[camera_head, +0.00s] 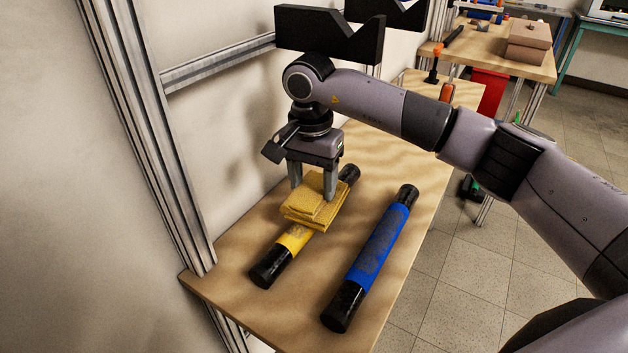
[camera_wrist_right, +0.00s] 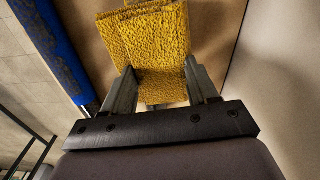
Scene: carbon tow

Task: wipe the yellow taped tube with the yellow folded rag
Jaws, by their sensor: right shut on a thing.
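The yellow taped tube (camera_head: 294,240) lies on the wooden table, with black ends and dark smudges on its yellow part. The yellow folded rag (camera_head: 315,205) rests over the tube's middle and far part and hides some of it. My right gripper (camera_head: 313,192) points down from above and is shut on the rag. In the right wrist view the rag (camera_wrist_right: 145,45) sits between the two fingers of my right gripper (camera_wrist_right: 163,80); the yellow tube is mostly hidden there. My left gripper is not in view.
A blue taped tube (camera_head: 380,245) with black ends lies to the right on the same table (camera_head: 235,280). A metal frame post (camera_head: 160,150) and wall stand at the left. Another table (camera_head: 545,62) with a box (camera_head: 527,45) is at the back right.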

